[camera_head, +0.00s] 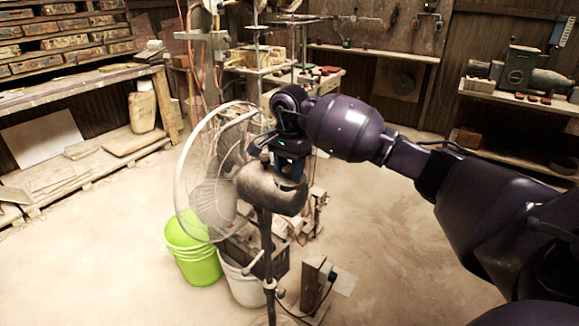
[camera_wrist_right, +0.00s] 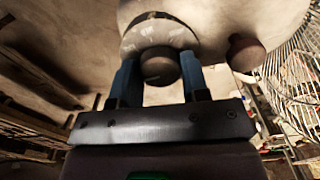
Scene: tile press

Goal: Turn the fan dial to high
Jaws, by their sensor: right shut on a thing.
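The pedestal fan stands in the middle of the head view, with a pale round wire cage (camera_head: 190,150) and a worn grey-brown motor housing (camera_head: 270,192). My right gripper (camera_head: 290,170) is at the housing, its fingertips mostly hidden there. In the right wrist view, its two blue fingers stand on either side of the dark round fan dial (camera_wrist_right: 158,66) and are shut on it. The dial sits on a pale, worn collar of the housing (camera_wrist_right: 210,12). I cannot read the dial's setting. The dial is not clear in the head view. My left gripper is not in view.
A second dark round knob (camera_wrist_right: 245,52) sits right of the dial. A green bucket (camera_head: 192,255) and a white bucket (camera_head: 243,287) stand beside the fan pole. A wooden block (camera_head: 315,285) is on the floor to the right. Shelves line the walls; floor at left is open.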

